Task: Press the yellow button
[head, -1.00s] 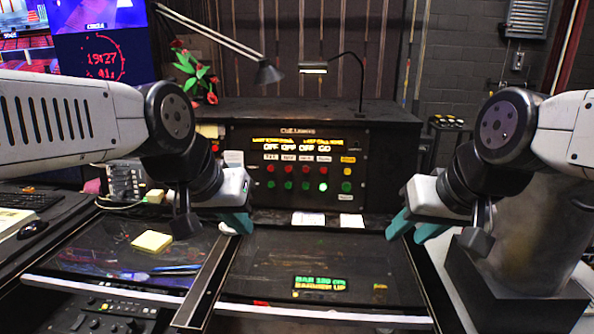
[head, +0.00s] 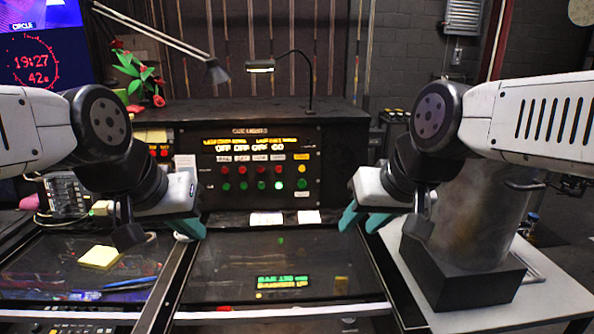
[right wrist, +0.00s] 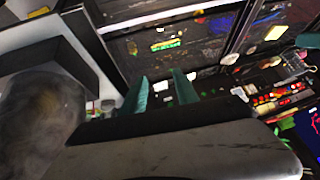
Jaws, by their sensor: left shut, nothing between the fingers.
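The yellow button (head: 302,169) sits at the upper right of the button rows on the black cue light panel (head: 330,148), above a green button (head: 302,184). My left gripper (head: 190,228) has teal fingers closed together, below and left of the panel, apart from it. My right gripper (head: 362,220) is below and right of the panel, its teal fingers spread and empty. The right wrist view also shows these fingers (right wrist: 163,92) apart with nothing between them. Neither gripper touches a button.
Red buttons (head: 243,170) and green buttons fill the panel's rows to the left. Two white papers (head: 266,218) lie below the panel. A dark glossy desk surface (head: 225,265) lies in front. A yellow note pad (head: 100,257) is at left. A desk lamp (head: 261,66) stands above.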

